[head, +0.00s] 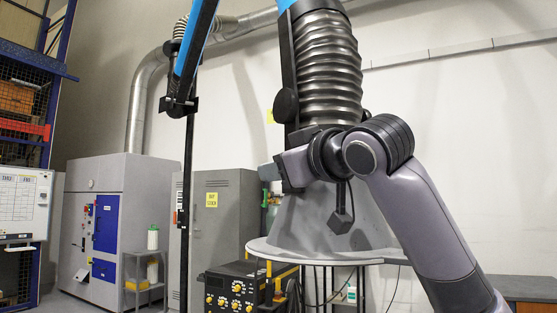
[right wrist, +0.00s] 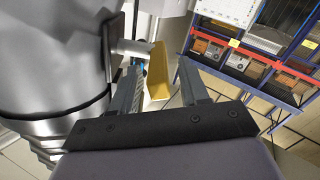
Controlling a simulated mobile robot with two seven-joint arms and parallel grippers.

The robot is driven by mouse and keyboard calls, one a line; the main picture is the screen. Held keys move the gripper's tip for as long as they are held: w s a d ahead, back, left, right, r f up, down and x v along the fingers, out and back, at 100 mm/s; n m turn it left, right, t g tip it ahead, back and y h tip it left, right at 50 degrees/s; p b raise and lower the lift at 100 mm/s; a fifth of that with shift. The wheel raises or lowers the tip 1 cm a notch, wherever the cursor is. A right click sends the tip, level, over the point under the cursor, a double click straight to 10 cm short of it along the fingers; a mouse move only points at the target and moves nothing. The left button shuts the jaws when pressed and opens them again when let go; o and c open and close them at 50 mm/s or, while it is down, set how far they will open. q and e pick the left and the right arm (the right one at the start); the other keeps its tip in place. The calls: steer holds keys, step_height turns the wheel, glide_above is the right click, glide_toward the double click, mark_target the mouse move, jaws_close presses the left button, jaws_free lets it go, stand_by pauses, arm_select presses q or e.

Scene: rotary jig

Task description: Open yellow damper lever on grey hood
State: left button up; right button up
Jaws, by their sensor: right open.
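The grey hood (head: 375,225) is a cone with a wide rim, hanging under a ribbed metal duct in the head view. My right gripper (head: 284,172) is at the hood's upper part, in front of the duct's lower end. In the right wrist view the yellow lever (right wrist: 159,74) stands out from a short metal shaft (right wrist: 130,47) on the rounded grey body at left. My right gripper (right wrist: 162,70) is open, with the lever showing between its fingers, nearer the left one. I cannot tell whether they touch. The lever cannot be made out in the head view. My left gripper is not in view.
A black welding unit (head: 232,289) stands below the hood's rim on the left. Behind are a grey locker (head: 215,235) and a grey cabinet with blue doors (head: 135,188). A blue support arm (head: 197,38) crosses at upper left. Shelving (right wrist: 240,65) is in the wrist view's background.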

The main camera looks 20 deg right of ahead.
steer(key=shift+w+a, duration=0.15)
steer(key=shift+w, duration=0.4)
jaws_close()
steer(key=shift+r, duration=0.1)
steer(key=shift+w+r+g, duration=0.1)
steer(key=shift+r+g, duration=0.35)
steer(key=shift+g, duration=0.75)
steer(key=shift+w+a+r+g+h, duration=0.15)
steer(key=shift+r+g+h, duration=0.15)
steer(key=shift+g, duration=0.55)
steer(key=shift+w+d+r+g+h, duration=0.15)
steer(key=shift+r+g+h, duration=0.15)
steer(key=shift+g, duration=0.55)
steer(key=shift+w+a+r+g, duration=0.1)
steer(key=shift+w+r+g, duration=0.1)
steer(key=shift+g, duration=0.3)
jaws_free()
